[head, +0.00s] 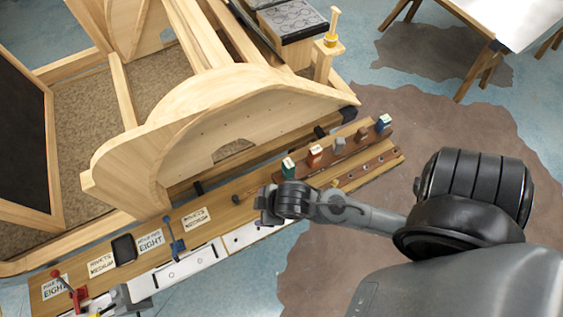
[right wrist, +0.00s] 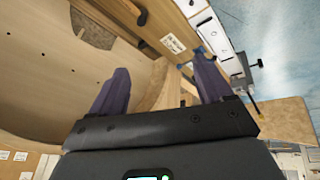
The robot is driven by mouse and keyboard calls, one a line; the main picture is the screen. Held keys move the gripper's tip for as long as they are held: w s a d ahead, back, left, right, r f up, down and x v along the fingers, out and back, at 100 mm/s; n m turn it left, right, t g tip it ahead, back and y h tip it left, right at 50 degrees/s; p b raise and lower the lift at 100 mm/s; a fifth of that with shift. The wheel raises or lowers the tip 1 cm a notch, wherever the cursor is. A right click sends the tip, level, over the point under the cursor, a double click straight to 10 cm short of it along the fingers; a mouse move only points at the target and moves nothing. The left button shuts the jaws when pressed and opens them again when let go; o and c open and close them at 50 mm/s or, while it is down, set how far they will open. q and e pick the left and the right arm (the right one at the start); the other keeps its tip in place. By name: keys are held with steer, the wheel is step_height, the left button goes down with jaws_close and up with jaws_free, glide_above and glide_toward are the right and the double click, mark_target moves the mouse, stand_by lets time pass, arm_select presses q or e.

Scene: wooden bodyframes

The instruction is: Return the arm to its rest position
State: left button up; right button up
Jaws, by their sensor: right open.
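My right arm comes in from the right in the head view. Its gripper (head: 268,205) is over the long wooden bench plank (head: 225,205), in front of the curved wooden bodyframe (head: 220,110). In the right wrist view my right gripper (right wrist: 162,85) has its two dark purple fingers wide apart, with nothing between them. The pale wood bodyframe (right wrist: 40,80) fills much of that view beyond the fingers. My left gripper is in neither view.
A blue clamp (head: 174,240) and a red-handled clamp (head: 70,285) stand on the plank, left of the gripper. Open floor (head: 390,110) lies to the right. A white-topped table (head: 510,20) stands at upper right.

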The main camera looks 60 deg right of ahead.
steer(key=s+d+m, duration=0.1)
steer(key=s+m+g, duration=0.1)
steer(key=s, duration=0.1)
steer(key=s+d+m, duration=0.1)
steer(key=shift+s+d+m, duration=0.15)
steer(key=shift+d+m, duration=0.15)
steer(key=shift+m, duration=0.1)
steer(key=shift+r, duration=0.1)
step_height(320, 180, up, 8)
steer(key=p, duration=0.8)
steer(key=shift+r, duration=0.15)
